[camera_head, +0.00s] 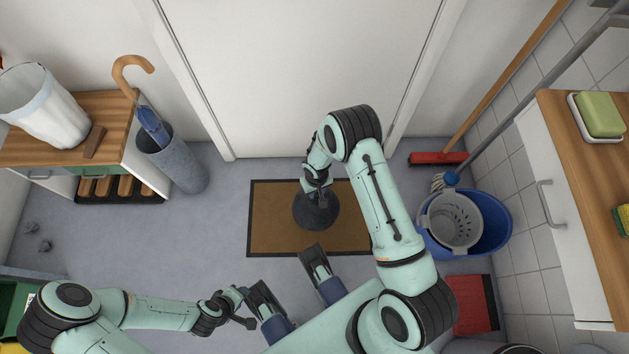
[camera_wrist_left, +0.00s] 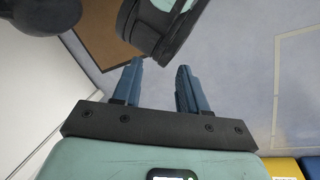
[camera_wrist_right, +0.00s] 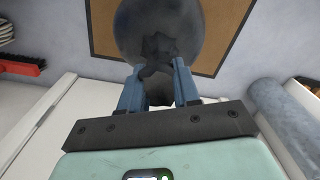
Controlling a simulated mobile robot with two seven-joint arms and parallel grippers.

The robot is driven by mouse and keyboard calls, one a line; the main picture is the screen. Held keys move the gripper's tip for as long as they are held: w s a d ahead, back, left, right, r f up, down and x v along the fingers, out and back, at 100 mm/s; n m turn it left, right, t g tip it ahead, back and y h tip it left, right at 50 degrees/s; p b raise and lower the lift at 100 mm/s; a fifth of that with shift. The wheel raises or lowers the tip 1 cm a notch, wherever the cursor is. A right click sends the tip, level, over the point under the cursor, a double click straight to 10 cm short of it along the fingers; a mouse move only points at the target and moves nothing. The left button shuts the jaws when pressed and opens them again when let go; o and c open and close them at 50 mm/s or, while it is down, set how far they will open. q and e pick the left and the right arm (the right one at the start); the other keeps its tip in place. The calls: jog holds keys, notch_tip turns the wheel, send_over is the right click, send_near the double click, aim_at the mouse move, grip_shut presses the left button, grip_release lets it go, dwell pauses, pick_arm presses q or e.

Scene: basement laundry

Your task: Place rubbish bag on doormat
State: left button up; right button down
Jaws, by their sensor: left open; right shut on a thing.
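The rubbish bag (camera_head: 316,213) is a dark grey, rounded bag with a gathered neck. In the head view it is over the middle of the doormat (camera_head: 270,240), a brown mat with a dark border in front of the white door. I cannot tell whether the bag touches the mat. My right gripper (camera_head: 318,190) is shut on the bag's neck; the right wrist view shows the neck between the fingers (camera_wrist_right: 159,88) and the bag (camera_wrist_right: 185,28) over the mat (camera_wrist_right: 236,18). My left gripper (camera_head: 247,298) is open and empty, left of and nearer than the mat; its fingers (camera_wrist_left: 160,80) show apart.
A blue bucket (camera_head: 497,225) with a grey wringer and a red broom head (camera_head: 437,158) stand right of the mat. A grey umbrella stand (camera_head: 182,165) and a wooden bench (camera_head: 50,148) are at the left. A red dustpan (camera_head: 473,303) lies at the lower right.

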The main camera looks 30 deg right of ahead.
aim_at(316, 202)
notch_tip(316, 202, down, 8)
jog(key=shift+w+r+b, duration=0.1)
jog(key=shift+w+b, duration=0.05)
jog(key=shift+b, duration=0.8)
notch_tip(316, 202, down, 4)
jog(key=shift+r+b, duration=0.1)
jog(key=shift+b, duration=0.45)
jog(key=shift+f, duration=0.3)
pick_arm(q)
jog(key=w+a+f+t+y, duration=0.1)
jog(key=w+a+f, duration=0.1)
jog(key=w, duration=0.3)
jog(key=shift+w+a+f+t, duration=0.3)
jog(key=shift+a+f, duration=0.1)
jog(key=shift+f, duration=0.55)
pick_arm(e)
jog(key=shift+f, duration=0.1)
pick_arm(q)
jog(key=shift+s+f, duration=0.1)
jog(key=shift+s, duration=0.05)
pick_arm(e)
jog(key=c, duration=0.8)
grip_release()
